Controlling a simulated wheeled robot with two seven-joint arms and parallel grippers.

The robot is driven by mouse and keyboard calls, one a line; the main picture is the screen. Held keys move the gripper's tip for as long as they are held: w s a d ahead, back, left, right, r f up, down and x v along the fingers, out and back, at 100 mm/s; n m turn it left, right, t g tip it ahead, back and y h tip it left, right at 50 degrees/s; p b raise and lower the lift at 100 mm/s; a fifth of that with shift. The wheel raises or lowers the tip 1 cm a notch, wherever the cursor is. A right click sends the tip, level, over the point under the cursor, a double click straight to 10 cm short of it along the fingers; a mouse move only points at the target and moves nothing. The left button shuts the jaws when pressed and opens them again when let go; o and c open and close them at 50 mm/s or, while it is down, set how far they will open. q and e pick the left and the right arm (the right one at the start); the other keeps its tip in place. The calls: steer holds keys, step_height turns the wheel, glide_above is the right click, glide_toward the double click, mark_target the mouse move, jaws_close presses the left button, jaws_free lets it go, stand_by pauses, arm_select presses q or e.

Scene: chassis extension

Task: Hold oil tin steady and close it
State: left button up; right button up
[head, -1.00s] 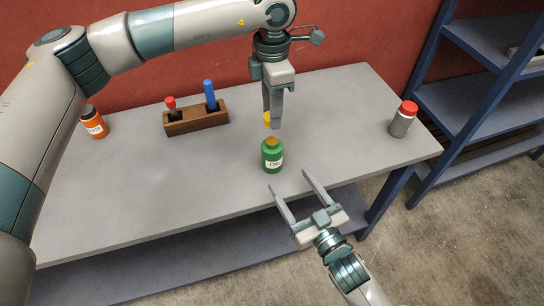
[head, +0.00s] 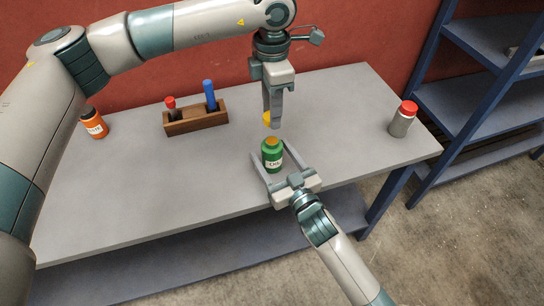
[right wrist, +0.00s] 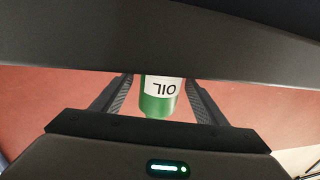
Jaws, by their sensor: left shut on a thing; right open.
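The green oil tin (head: 272,156) stands upright on the table, its top showing an orange-brown opening. The tin with its OIL label also shows in the right wrist view (right wrist: 159,97), between the fingers. My right gripper (head: 269,164) is open, with one finger on each side of the tin; I cannot tell whether either finger touches it. My left gripper (head: 272,120) points down above the tin and is shut on a yellow cap (head: 266,118), mostly hidden by the fingers. The cap is apart from the tin.
A wooden holder (head: 196,123) with a red-topped and a blue item stands at the back left of the table (head: 130,185). An orange labelled jar (head: 95,125) is at the far left. A grey red-lidded jar (head: 401,122) is at the right. A blue shelf stands beyond.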

steer(key=shift+c, duration=0.4)
steer(key=c, duration=1.5)
arm_select(q)
glide_above(272, 140)
steer(key=shift+f, duration=2.5)
arm_select(e)
steer(key=shift+c, duration=0.2)
arm_select(q)
steer(key=shift+f, duration=0.9)
steer(key=shift+f, duration=0.55)
arm_select(e)
jaws_close()
